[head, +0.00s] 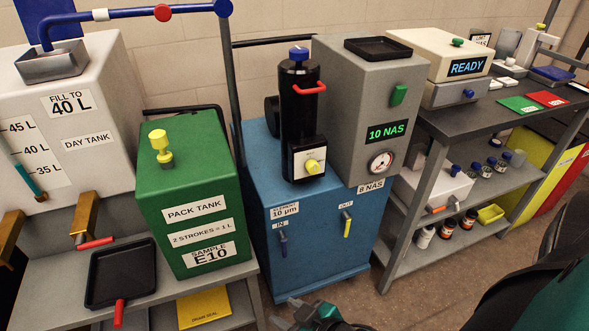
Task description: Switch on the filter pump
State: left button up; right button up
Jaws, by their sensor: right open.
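The filter pump unit is a blue cabinet (325,240) in the middle of the head view, with labels reading 10 µm, IN, OUT and 8 NAS. A black filter cylinder (298,105) with a blue cap and red handle stands on it. At the cylinder's foot is a pale plate with a yellow knob (313,167). A grey box (350,100) beside it carries a green switch (398,95), a lit display (388,132) reading 10 NAS and a round gauge (381,162). My right gripper (281,312) is open and empty, low in front of the cabinet. My left gripper is out of view.
The green pack tank (188,220) stands left of the cabinet, with a black tray (122,274) on the bench beside it. The day tank (85,120) is far left. A dark bench (460,122) with a READY instrument (455,75) is right. Floor in front is clear.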

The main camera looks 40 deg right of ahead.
aim_at(399, 94)
jog(key=z, duration=1.7)
